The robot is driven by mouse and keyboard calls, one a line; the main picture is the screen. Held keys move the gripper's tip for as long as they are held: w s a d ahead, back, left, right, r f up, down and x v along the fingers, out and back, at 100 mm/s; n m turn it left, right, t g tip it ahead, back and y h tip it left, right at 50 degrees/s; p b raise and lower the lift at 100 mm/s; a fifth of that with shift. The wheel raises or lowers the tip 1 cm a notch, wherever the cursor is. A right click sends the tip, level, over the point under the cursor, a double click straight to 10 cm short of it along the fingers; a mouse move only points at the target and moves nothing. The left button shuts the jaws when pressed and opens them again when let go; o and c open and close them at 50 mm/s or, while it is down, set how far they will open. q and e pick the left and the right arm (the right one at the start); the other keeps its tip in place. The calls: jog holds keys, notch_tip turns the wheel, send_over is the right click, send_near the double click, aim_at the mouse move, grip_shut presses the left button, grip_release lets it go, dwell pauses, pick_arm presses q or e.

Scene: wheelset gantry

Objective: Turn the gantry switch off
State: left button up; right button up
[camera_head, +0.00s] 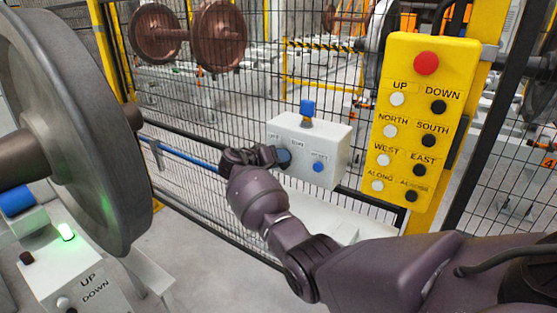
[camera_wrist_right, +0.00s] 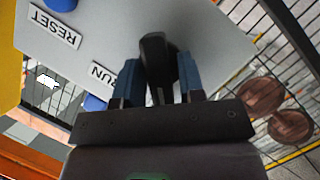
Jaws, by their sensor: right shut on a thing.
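The gantry switch (camera_wrist_right: 156,58) is a black handle on the face of a white control box (camera_wrist_right: 110,25), seen in the right wrist view. My right gripper (camera_wrist_right: 158,80) has its two blue fingers on either side of this handle, shut on it. In the head view the right gripper (camera_head: 268,157) is at the left part of the white box (camera_head: 337,145) and hides the switch. The handle's exact angle against its labels is hard to read. My left gripper is in neither view.
The box has a blue RESET button (camera_head: 318,167) and a blue knob (camera_head: 307,107) on top. A yellow pendant panel (camera_head: 425,75) with a red button stands to the right. A mesh fence is behind. A large wheel (camera_head: 85,120) and an UP/DOWN box (camera_head: 85,305) are at left.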

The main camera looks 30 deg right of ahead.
dwell(0.4)
jog(key=o, duration=0.7)
jog(key=shift+c, duration=0.2)
jog(key=shift+a, duration=0.15)
jog(key=v, duration=1)
jog(key=shift+a, duration=0.25)
jog(key=shift+r, duration=0.1)
